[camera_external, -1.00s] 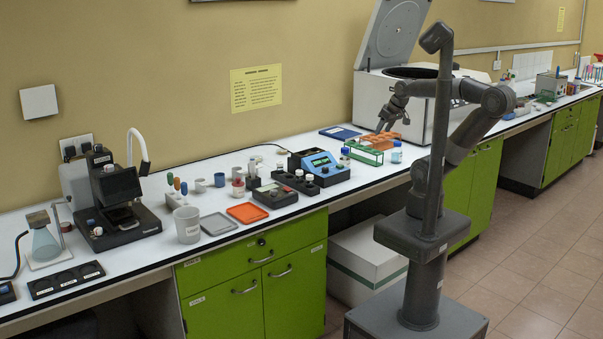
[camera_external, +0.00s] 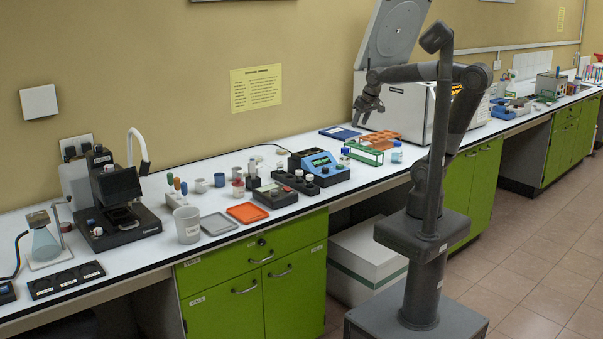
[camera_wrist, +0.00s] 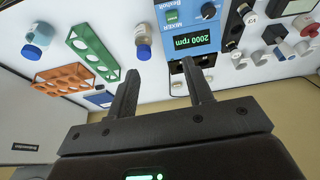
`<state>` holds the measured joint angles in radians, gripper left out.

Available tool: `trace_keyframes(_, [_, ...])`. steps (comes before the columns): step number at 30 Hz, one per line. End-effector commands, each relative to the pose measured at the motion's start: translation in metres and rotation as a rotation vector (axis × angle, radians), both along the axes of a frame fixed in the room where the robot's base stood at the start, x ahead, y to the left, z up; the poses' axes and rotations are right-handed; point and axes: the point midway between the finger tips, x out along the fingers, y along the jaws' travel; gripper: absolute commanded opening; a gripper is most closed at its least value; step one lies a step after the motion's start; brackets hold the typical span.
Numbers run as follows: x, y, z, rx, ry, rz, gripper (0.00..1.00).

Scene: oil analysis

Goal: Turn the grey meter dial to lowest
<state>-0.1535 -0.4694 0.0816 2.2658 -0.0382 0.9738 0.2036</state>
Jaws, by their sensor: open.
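A dark grey box (camera_external: 275,195) with a small display, most likely the grey meter, lies near the bench's front edge, behind the orange tray. Its dial is too small to make out in the external view. In the wrist view, a grey unit with a screen (camera_wrist: 299,6) is cut off at the top right corner; I cannot tell its dial setting. My gripper (camera_external: 368,112) is open and empty, above the bench by the white machine, to the right of the meter and well apart from it. Its two spread fingers (camera_wrist: 160,70) show in the wrist view.
A blue mixer (camera_external: 308,161), reading 2000 rpm in the wrist view (camera_wrist: 186,38), stands between meter and gripper.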

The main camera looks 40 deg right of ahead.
Motion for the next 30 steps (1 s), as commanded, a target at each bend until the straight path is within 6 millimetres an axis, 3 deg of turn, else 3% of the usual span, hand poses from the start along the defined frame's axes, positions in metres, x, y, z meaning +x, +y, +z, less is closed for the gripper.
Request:
trace_keyframes(6, [0.046, 0.078, 0.002, -0.008, 0.086, 0.045, 0.47])
trace_keyframes(15, [0.080, 0.203, -0.018, -0.015, 0.195, 0.089, 0.47])
trace_keyframes(24, [0.077, 0.334, -0.062, -0.028, 0.309, 0.115, 0.47])
trace_keyframes(30, [0.062, 0.391, -0.088, -0.037, 0.360, 0.116, 0.47])
